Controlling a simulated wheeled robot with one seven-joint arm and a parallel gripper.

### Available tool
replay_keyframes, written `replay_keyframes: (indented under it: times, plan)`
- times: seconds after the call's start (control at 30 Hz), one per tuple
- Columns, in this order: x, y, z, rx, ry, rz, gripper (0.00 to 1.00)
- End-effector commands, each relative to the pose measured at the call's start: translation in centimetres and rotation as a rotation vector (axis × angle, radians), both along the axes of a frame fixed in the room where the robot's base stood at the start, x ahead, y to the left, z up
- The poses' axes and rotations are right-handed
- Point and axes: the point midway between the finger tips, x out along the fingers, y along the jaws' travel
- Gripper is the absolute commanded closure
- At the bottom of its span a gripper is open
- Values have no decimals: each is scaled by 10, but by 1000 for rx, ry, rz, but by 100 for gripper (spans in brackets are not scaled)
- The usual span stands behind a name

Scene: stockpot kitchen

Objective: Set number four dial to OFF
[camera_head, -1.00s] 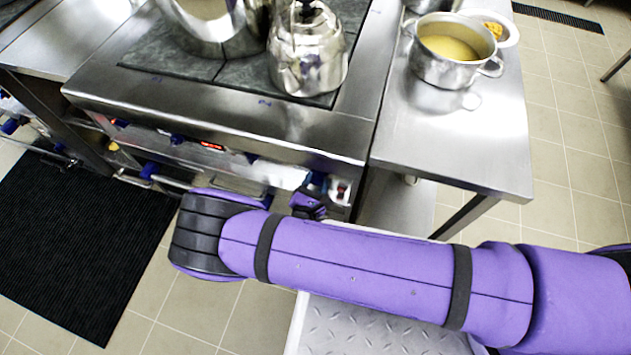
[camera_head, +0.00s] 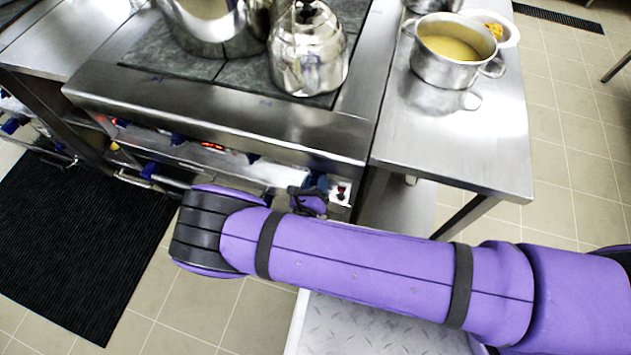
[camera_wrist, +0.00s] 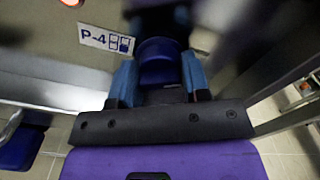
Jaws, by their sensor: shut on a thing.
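The number four dial (camera_wrist: 161,62) is a dark blue knob on the stove's front panel, beside a white label (camera_wrist: 105,39) reading P-4 in the wrist view. My gripper (camera_wrist: 159,68) has its two blue fingers on either side of the knob and is shut on it. In the head view my gripper (camera_head: 309,201) is at the right end of the stove front, partly hidden by my purple forearm. The knob's pointer and its setting cannot be read.
Other blue knobs (camera_head: 178,139) and a red lit display (camera_head: 212,146) line the stove front (camera_head: 230,117). A rail (camera_head: 150,182) runs below them. A kettle (camera_head: 308,55) stands on the hob. A pot of soup (camera_head: 447,62) stands on the steel table to the right.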

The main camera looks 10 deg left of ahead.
Motion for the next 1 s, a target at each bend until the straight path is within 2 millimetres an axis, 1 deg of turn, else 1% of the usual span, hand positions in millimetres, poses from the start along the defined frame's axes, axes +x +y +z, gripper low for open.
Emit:
replay_keyframes:
  times: [0.7, 1.0]
  plan:
    - [-1, 0, -2, -673, 56, 0, 80]
    - [-1, 1, -2, -899, 73, 2, 80]
